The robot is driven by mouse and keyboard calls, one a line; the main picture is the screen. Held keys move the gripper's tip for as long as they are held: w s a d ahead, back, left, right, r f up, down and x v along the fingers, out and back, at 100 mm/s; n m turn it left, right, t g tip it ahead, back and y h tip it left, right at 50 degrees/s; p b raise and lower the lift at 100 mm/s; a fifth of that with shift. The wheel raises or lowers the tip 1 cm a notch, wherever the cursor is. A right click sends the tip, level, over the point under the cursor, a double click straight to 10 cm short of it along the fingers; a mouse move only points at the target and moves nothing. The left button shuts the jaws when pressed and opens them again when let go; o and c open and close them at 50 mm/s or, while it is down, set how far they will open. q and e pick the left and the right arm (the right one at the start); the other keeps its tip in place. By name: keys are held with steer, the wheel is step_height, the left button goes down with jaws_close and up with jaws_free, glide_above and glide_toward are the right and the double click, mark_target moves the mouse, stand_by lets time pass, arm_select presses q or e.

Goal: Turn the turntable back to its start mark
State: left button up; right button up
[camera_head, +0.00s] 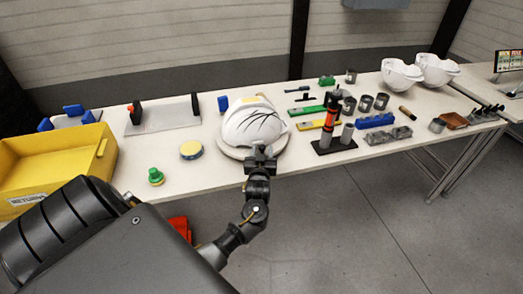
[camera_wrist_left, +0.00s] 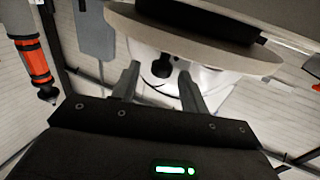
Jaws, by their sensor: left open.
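The turntable (camera_head: 233,153) is a pale round disc on the table, and a white helmet shell (camera_head: 252,124) with black branching lines sits on it. The helmet hides most of the disc; I cannot make out a start mark. My left gripper (camera_head: 261,153) is open at the disc's front edge, in front of the shell. In the left wrist view the disc's rim (camera_wrist_left: 200,47) crosses the top, with the white shell (camera_wrist_left: 160,88) behind the open fingers (camera_wrist_left: 159,72). I cannot tell whether the fingers touch anything. My right gripper is not in view.
A yellow bin (camera_head: 35,172) stands at the left. A green knobbed piece (camera_head: 155,176) and a round yellow-rimmed tin (camera_head: 191,150) lie left of the turntable. A black-and-orange tool (camera_head: 329,127) stands upright at its right. Two white shells (camera_head: 401,76) (camera_head: 436,70) stand at the far right.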

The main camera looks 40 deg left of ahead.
arm_select(q)
steer(key=shift+c, duration=0.5)
jaws_close()
steer(key=shift+s+a+m+t+h+p, duration=0.5)
steer(key=shift+s+a+m+t+h, duration=0.4)
steer(key=shift+s+a+m+h, duration=0.6)
steer(key=shift+s+h, duration=0.1)
steer(key=shift+h, duration=0.5)
steer(key=shift+o, duration=0.5)
jaws_free()
